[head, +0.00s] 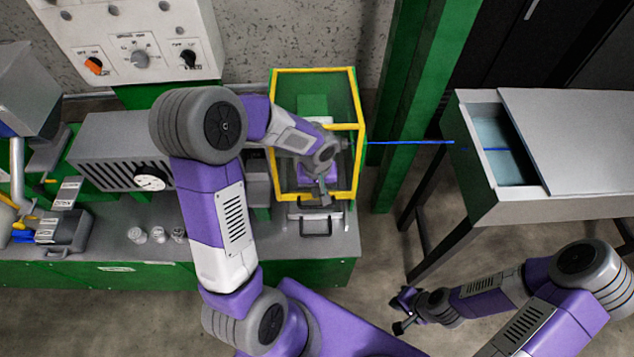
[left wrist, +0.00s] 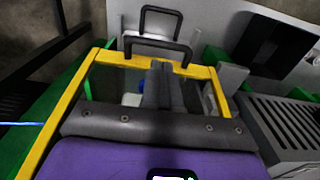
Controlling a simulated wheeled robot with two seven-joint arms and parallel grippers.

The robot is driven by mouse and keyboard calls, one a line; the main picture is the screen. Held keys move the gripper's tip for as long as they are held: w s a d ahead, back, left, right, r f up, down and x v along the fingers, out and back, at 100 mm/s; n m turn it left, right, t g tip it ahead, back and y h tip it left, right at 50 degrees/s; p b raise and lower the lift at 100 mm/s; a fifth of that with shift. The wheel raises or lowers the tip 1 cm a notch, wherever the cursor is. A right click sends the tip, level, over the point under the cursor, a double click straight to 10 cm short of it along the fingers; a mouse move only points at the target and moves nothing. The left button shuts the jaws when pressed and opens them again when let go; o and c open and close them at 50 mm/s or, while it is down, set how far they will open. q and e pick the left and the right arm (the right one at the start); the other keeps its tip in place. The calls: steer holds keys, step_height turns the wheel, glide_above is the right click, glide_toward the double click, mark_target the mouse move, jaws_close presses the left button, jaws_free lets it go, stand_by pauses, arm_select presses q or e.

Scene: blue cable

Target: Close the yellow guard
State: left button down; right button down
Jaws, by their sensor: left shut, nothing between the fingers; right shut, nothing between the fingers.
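The yellow guard (head: 357,165) is a yellow-framed box with clear panels on the green bench, and its frame also shows in the left wrist view (left wrist: 58,118). My left arm reaches over it. My left gripper (head: 322,198) is shut and empty at the guard's front edge; in the left wrist view its fingers (left wrist: 162,68) point at the front yellow bar, close to a black handle. I cannot tell whether they touch. My arm hides part of the guard. My right gripper (head: 403,311) is shut and empty, low over the floor on the right, away from the guard.
A blue cable (head: 410,142) runs from the guard's right side to a grey table (head: 560,130) with an opening. A green post (head: 410,110) stands between them. A second black handle (head: 316,234) is in front of the guard. Small clear jars (head: 158,235) stand on the bench.

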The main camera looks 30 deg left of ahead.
arm_select(q)
step_height(320, 180, down, 7)
steer(key=shift+r+b, duration=0.1)
steer(key=shift+b, duration=0.4)
steer(key=shift+t+y, duration=0.5)
steer(key=shift+t, duration=0.3)
steer(key=w+f+b, duration=0.1)
steer(key=f+b, duration=0.1)
steer(key=b, duration=0.2)
steer(key=w+a+f+b, duration=0.1)
steer(key=f+b, duration=0.1)
steer(key=b, duration=0.2)
steer(key=w+a+f+b, duration=0.1)
steer(key=f+b, duration=0.1)
steer(key=b, duration=0.2)
steer(key=shift+f+b, duration=0.3)
steer(key=shift+f, duration=0.05)
steer(key=shift+b, duration=0.5)
step_height(320, 180, up, 14)
steer(key=p, duration=0.5)
glide_above(317, 206)
steer(key=shift+w+a+r, duration=0.2)
steer(key=shift+w+a, duration=0.05)
steer(key=shift+w, duration=0.1)
